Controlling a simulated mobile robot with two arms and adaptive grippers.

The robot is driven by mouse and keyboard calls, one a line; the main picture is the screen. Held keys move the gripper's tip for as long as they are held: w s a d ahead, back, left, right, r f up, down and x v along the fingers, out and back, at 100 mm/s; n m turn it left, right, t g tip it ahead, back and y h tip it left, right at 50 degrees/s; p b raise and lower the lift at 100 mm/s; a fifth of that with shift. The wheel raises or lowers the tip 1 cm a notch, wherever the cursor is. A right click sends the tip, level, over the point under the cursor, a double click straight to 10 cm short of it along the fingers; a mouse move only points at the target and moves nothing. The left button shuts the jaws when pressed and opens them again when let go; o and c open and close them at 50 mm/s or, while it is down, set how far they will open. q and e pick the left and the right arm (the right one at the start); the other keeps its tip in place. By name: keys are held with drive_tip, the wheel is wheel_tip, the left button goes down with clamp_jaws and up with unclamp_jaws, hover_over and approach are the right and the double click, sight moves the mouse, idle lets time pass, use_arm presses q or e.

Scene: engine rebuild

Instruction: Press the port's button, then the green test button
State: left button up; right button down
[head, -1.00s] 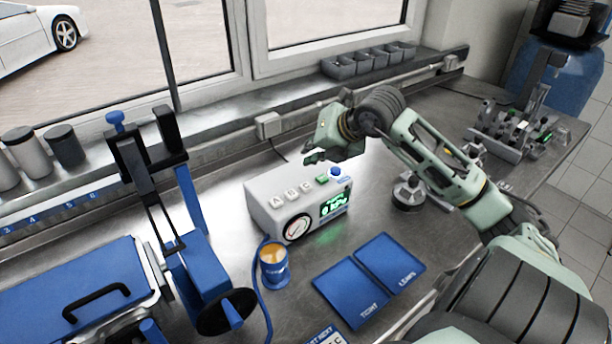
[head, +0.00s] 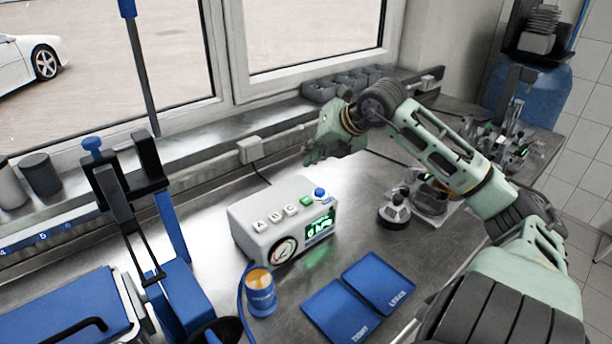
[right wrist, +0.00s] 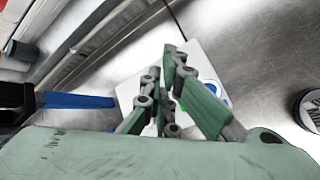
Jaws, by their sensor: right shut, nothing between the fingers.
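The light grey test box (head: 245,230) stands on the steel bench, with white buttons A (head: 260,225), B and C in a row. The green test button (head: 306,201) is beside them, and a blue button (head: 319,193) is at the right end. A round gauge (head: 283,251) and a lit green display (head: 320,224) are on its front. My right gripper (head: 309,157) is shut and empty, above and behind the box, apart from the buttons. In the right wrist view its fingers (right wrist: 172,60) cover much of the box (right wrist: 205,62). My left gripper is out of view.
A blue cup (head: 261,296) stands in front of the box. Two blue trays (head: 340,312) lie to its right. A blue clamp-like stand (head: 165,225) is on the left. A round metal part (head: 394,212) stands right of the box. The window sill runs behind.

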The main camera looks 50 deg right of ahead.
wheel_tip(320, 180, down, 8)
drive_tip(key=b, duration=0.4)
drive_tip(key=shift+f+b, duration=0.45)
idle(1.0)
drive_tip(key=shift+f+b, duration=0.35)
drive_tip(key=shift+b, duration=0.2)
drive_tip(key=shift+f+b, duration=0.55)
idle(0.5)
drive_tip(key=shift+r, duration=0.1)
idle(0.3)
drive_tip(key=shift+r+p, duration=0.45)
drive_tip(key=shift+r, duration=0.4)
drive_tip(key=shift+r+p, duration=1.25)
drive_tip(key=shift+r, duration=1.25)
